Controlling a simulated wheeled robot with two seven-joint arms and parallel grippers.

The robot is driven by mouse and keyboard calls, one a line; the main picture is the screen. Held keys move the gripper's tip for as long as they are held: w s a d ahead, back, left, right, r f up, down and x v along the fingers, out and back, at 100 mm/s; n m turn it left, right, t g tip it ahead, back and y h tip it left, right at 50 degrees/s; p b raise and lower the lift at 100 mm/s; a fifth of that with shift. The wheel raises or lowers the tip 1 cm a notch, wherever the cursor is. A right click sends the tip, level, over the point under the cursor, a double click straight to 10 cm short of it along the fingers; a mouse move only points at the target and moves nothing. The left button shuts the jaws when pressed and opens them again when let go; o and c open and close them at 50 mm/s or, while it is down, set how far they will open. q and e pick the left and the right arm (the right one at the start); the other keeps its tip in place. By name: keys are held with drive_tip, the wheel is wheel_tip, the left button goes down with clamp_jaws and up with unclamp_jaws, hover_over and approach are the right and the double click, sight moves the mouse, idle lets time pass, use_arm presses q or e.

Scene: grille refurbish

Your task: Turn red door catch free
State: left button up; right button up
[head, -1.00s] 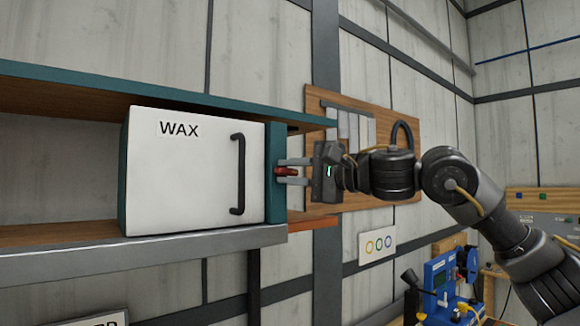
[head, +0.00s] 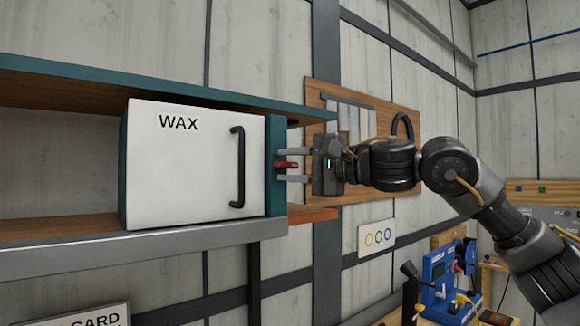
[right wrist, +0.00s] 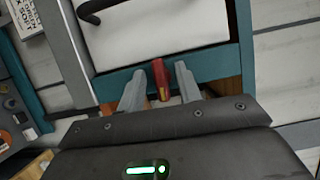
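The red door catch (head: 288,165) sits on the teal frame at the right edge of the white WAX door (head: 190,172). The door is shut, with a black bar handle (head: 238,167). My right gripper (head: 287,165) reaches in from the right, one finger above the catch and one below. In the right wrist view the red catch (right wrist: 160,80) stands between the two fingertips (right wrist: 160,84), with a gap on each side. The gripper is open around it, not clamped. My left gripper is not in view.
A teal-edged shelf (head: 150,83) runs above the cabinet and a grey-edged one (head: 150,245) below. A wooden board (head: 400,120) hangs on the wall behind my right wrist. A blue machine (head: 440,285) stands lower right. The space left of the cabinet is empty.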

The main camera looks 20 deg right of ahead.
drive_tip(key=shift+b+v, duration=0.3)
drive_tip(key=shift+v, duration=0.6)
drive_tip(key=b+v, duration=0.1)
drive_tip(key=v, duration=0.6)
